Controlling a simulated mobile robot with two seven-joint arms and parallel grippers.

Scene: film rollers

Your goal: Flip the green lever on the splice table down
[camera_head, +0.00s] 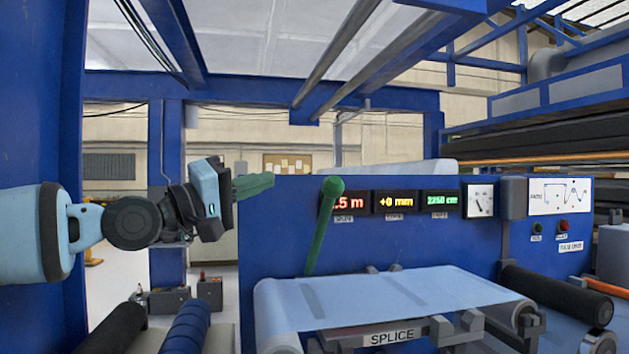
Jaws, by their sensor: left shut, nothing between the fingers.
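The green lever (320,232) stands upright behind the splice table (275,325), its rounded knob at the top and its shaft leaning slightly right. The knob overlaps the left display in the picture. My left gripper (268,181) comes in from the left at about knob height. Its greenish fingers are shut and empty, pointing right, with a visible gap between their tips and the lever. My right gripper is not in view.
A blue panel with lit displays (394,201) and a gauge (479,201) stands behind the lever. Rollers (555,292) flank the table at right, with others (187,328) at lower left. A blue post (45,120) is at far left. Blue beams and bars cross overhead.

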